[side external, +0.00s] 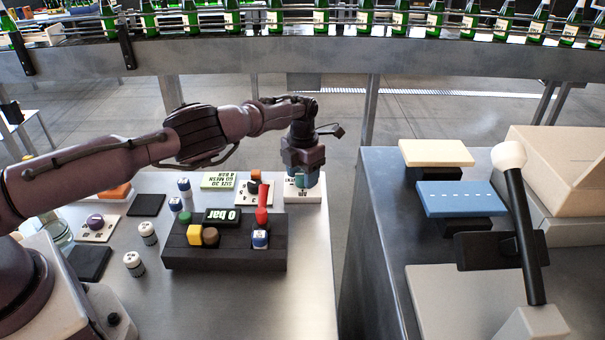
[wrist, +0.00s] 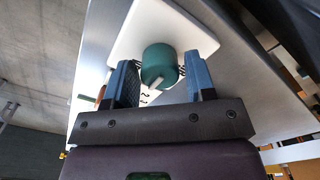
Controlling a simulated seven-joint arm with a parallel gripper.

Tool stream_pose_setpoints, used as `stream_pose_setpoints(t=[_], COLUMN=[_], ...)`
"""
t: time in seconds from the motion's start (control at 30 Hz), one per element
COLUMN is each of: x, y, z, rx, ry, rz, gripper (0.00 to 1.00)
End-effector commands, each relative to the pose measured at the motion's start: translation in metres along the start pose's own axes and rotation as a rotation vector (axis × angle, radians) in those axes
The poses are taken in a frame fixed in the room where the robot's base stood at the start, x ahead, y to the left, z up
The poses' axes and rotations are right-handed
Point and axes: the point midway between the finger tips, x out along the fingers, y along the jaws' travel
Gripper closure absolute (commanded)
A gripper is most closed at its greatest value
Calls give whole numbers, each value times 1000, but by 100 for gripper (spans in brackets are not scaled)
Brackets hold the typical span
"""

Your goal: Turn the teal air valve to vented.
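The teal air valve (wrist: 159,66) is a round knob on a white plate (wrist: 135,28), with a pale pointer mark on its lower edge in the wrist view. My gripper (wrist: 159,60) is around the knob, one blue-padded finger on each side. A narrow gap shows between each finger and the knob, so it is open and not clamped. In the side external view my gripper (side external: 303,176) points down over the white plate (side external: 309,194) at the table's back right corner. There the fingers mostly hide the knob. Plate lettering is partly covered and too small to read fully.
Left of the plate stands a dark control box (side external: 224,256) with coloured knobs, a red lever (side external: 262,203) and a "0 bar" display (side external: 222,217). Several small knobs and pads lie further left. A gap separates this table from the right one (side external: 385,240). A bottle conveyor (side external: 300,50) runs behind.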

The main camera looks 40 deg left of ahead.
Motion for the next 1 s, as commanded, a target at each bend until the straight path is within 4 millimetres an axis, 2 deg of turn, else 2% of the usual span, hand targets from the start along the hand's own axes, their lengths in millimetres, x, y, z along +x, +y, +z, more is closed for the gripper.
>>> stream_pose_setpoints(t=[0.3,0.43,0.57,0.8,1.0], x=[0,-9,-31,-86,-117], y=[0,0,0,0,0], z=[0,1,1,1,0], rx=[-2,-3,-2,-2,-1], ry=[-2,-3,-6,-6,-4], rz=[0,1,0,0,0], gripper=[37,37,37,37,37])
